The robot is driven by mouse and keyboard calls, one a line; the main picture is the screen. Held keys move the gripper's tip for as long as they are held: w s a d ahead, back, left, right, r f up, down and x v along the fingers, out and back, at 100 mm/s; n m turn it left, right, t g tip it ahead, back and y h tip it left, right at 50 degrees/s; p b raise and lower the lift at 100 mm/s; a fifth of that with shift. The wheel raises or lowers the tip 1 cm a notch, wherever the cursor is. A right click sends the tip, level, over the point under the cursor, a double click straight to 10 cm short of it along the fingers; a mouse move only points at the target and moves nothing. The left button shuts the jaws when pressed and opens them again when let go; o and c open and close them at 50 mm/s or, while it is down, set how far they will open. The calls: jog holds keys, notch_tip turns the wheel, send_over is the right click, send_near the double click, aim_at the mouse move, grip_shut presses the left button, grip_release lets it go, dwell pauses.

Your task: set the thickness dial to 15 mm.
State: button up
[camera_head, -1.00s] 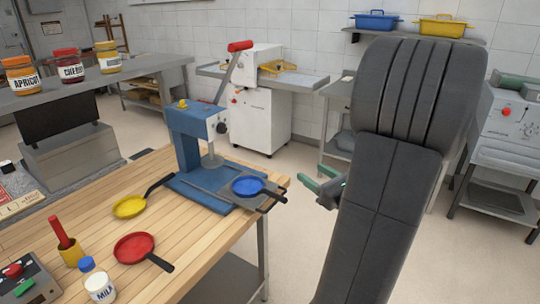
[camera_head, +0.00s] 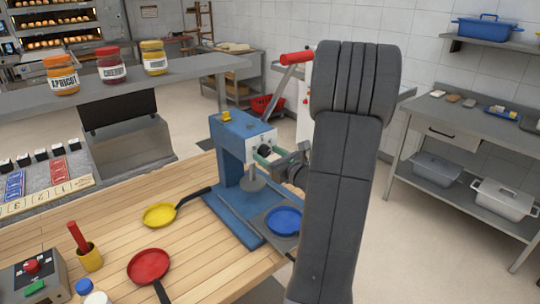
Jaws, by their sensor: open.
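A blue press (camera_head: 232,133) stands on the wooden table. A black round knob (camera_head: 264,150) sits on a pale plate on its front and looks like the thickness dial. Its marks and setting are too small to read. My forearm hides what lies to the right of the gripper.
A blue pan (camera_head: 283,220) sits on the press's plate below my gripper. Yellow (camera_head: 160,214) and red (camera_head: 149,266) pans lie on the table to the left. Behind are a shelf with jars (camera_head: 111,66) and a red-handled machine (camera_head: 297,57).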

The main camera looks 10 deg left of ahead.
jog(key=c, duration=1)
